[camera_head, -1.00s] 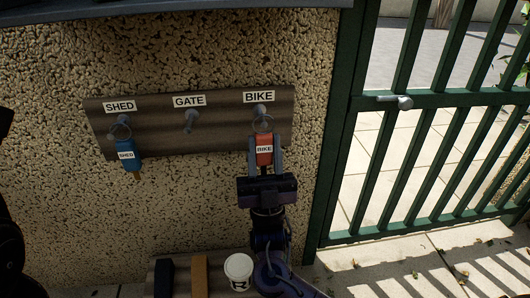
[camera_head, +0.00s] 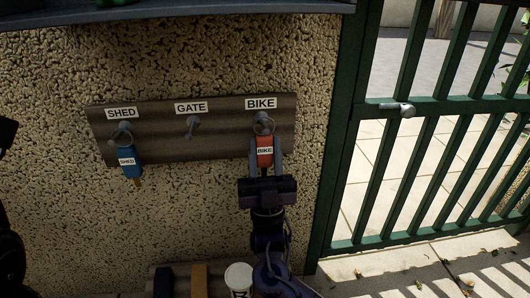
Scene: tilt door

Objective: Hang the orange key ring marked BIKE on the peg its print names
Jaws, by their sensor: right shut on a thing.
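The orange key ring (camera_head: 265,151) marked BIKE is between the fingers of my right gripper (camera_head: 265,162), which is shut on its tag. Its metal ring is up at the peg (camera_head: 263,119) under the BIKE label (camera_head: 261,103). The ring overlaps the peg in the picture; I cannot tell for sure whether it is around the peg. My left gripper is not in view; only a dark part of my left arm shows at the left edge.
The wooden peg board (camera_head: 230,142) is on a rough wall. The blue SHED key ring (camera_head: 129,162) hangs at the SHED peg, and the GATE peg (camera_head: 192,128) is bare. A white cup (camera_head: 239,277) stands below. A green gate (camera_head: 372,150) with a handle (camera_head: 400,109) is at right.

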